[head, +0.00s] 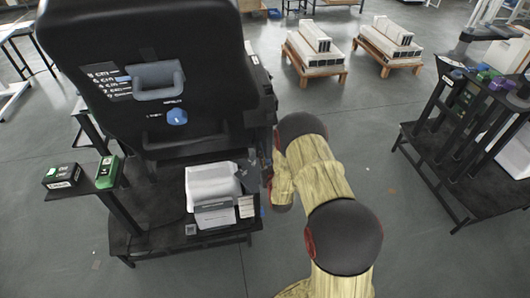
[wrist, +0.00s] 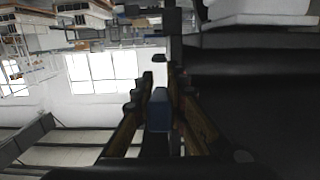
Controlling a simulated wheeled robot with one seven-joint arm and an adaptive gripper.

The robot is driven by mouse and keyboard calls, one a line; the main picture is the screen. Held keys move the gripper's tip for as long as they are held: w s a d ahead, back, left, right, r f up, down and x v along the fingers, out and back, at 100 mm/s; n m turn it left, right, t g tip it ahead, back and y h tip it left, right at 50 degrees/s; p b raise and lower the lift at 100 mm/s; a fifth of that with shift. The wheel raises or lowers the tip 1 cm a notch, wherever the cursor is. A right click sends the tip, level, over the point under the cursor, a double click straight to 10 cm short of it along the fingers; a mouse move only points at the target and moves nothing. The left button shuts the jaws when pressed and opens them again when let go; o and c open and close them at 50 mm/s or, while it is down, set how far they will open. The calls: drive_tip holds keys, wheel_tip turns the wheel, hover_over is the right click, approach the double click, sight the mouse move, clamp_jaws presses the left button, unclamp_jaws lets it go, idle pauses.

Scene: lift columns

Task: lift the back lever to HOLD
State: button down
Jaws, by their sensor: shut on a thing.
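In the wrist view, my gripper (wrist: 160,122) is shut on a blue piece, which looks like the grip of the back lever (wrist: 158,110). The fingers lie on its left and right sides. The dark body of the black seat-like unit (wrist: 265,105) fills the right of that view. In the head view, the unit's tall black back (head: 140,35) stands at the left. My arm reaches along its right side, and my gripper and the lever are hidden there. No HOLD mark is readable, so the lever's position cannot be told.
The unit carries a blue-grey handle (head: 158,82) and a blue knob (head: 177,117). White papers (head: 212,185) lie on its base. A green box (head: 108,172) stands on the left side shelf. A black rack (head: 470,130) stands at the right, with open floor between.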

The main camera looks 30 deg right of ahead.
drive_tip(key=r+g+p, duration=0.1)
drive_tip(key=p, duration=0.1)
drive_tip(key=r+g+p, duration=0.1)
drive_tip(key=p, duration=0.2)
drive_tip(key=shift+s+r+g+y, duration=0.25)
drive_tip(key=shift+s+g+y, duration=0.05)
drive_tip(key=shift+g+y, duration=0.1)
drive_tip(key=shift+s+a+g+p, duration=0.1)
drive_tip(key=shift+g+p, duration=0.3)
drive_tip(key=shift+p, duration=0.1)
drive_tip(key=shift+f, duration=0.1)
drive_tip(key=c, duration=1.8)
unclamp_jaws()
drive_tip(key=shift+o, duration=0.2)
drive_tip(key=shift+s, duration=0.1)
drive_tip(key=shift+s+a+r, duration=0.1)
drive_tip(key=shift+s+r, duration=0.15)
drive_tip(key=shift+s, duration=0.05)
drive_tip(key=s+a, duration=0.4)
drive_tip(key=s, duration=0.9)
drive_tip(key=shift+s+r, duration=0.15)
drive_tip(key=shift+r, duration=0.25)
